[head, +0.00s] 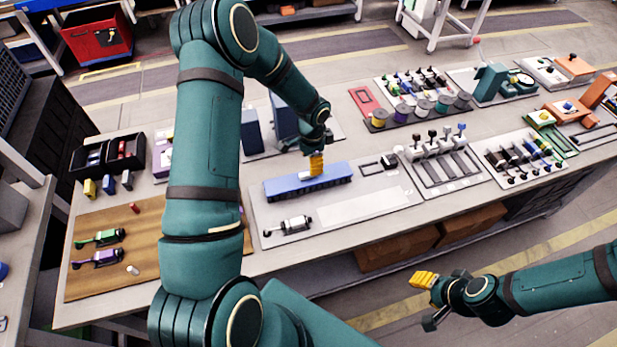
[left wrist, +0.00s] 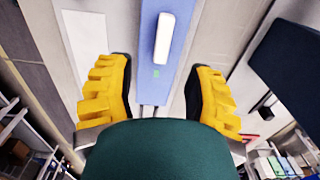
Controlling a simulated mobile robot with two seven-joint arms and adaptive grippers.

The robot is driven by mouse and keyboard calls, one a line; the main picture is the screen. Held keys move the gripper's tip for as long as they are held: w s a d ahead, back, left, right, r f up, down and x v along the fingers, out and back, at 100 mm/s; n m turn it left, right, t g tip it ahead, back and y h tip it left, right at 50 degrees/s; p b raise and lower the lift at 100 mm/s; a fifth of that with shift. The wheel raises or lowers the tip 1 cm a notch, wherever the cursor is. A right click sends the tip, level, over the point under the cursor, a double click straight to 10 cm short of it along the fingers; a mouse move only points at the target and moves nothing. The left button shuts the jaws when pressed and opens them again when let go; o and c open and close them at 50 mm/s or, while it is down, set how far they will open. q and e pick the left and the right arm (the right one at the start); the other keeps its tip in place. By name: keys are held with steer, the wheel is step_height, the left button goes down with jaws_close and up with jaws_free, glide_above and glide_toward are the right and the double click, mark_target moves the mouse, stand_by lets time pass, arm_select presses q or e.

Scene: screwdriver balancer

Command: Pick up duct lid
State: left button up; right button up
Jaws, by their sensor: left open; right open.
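The blue duct lid (head: 290,184) lies on top of a long dark slotted duct (head: 300,194) on the light grey mat. In the left wrist view the lid (left wrist: 152,30) runs up the picture, with a white bar (left wrist: 164,38) on it. My left gripper (head: 316,168) is over the right half of the lid. Its yellow fingers (left wrist: 158,95) are open, one on each side of the blue strip. I cannot tell whether they touch it. My right gripper (head: 424,290) is open and empty, off the front of the table.
A black and silver screwdriver-like tool (head: 292,225) lies on the grey mat (head: 365,202) in front of the duct. Green and purple tools lie on a brown mat (head: 150,255) at left. A blue-grey upright block (head: 251,132) stands behind. Racks of tools (head: 440,165) fill the right.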

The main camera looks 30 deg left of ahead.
mark_target(308, 173)
arm_select(q)
steer(key=f, duration=0.5)
steer(key=shift+s+a+f, duration=0.15)
steer(key=shift+s+a, duration=0.15)
steer(key=shift+a, duration=0.1)
steer(key=shift+f, duration=0.55)
steer(key=shift+c, duration=0.4)
jaws_close()
